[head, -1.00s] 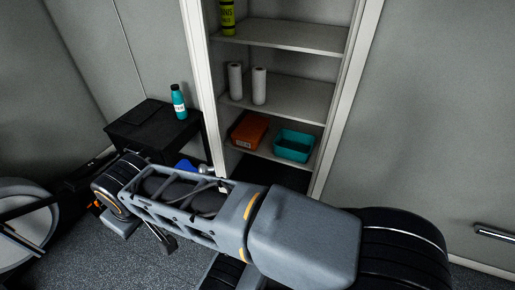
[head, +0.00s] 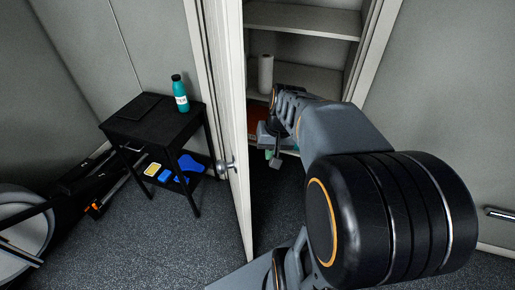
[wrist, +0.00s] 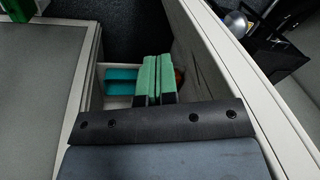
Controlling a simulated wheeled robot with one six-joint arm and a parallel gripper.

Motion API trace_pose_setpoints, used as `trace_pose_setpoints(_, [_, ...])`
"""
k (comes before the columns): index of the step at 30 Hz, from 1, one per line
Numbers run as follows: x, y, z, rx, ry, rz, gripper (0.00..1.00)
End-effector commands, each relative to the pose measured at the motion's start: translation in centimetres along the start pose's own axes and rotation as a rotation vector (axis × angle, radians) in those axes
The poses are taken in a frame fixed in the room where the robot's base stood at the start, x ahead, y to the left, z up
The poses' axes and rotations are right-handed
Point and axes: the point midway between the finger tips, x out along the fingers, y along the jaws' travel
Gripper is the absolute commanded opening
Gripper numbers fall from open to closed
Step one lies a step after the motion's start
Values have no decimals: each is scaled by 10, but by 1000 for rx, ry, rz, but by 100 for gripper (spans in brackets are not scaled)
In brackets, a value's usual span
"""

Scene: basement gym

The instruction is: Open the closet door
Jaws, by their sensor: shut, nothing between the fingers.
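The closet door (head: 236,130) is a white panel standing swung out into the room, seen nearly edge-on, with shelves visible to its right. Its round metal knob (head: 226,166) is on the left face. In the wrist view the door (wrist: 225,60) runs down the right side, with the knob (wrist: 236,22) beyond it. My gripper (head: 270,156) is at the opening, on the shelf side of the door and away from the knob. Its green fingers (wrist: 155,78) are shut together and empty. My arm hides part of the shelves.
A black side table (head: 155,120) with a teal bottle (head: 180,93) stands left of the door. A white roll (head: 265,74) stands on a closet shelf (head: 300,19). A teal bin (wrist: 120,74) shows past my fingers. Carpet left of the door's foot is clear.

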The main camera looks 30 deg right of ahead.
Motion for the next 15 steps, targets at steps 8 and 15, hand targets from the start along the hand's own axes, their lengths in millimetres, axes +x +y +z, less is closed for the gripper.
trace_pose_setpoints(8, [-9, 34, -75, -38, -178, -424, 0])
trace_pose_setpoints(15, [-18, 57, -102, -110, -169, -637, 0])
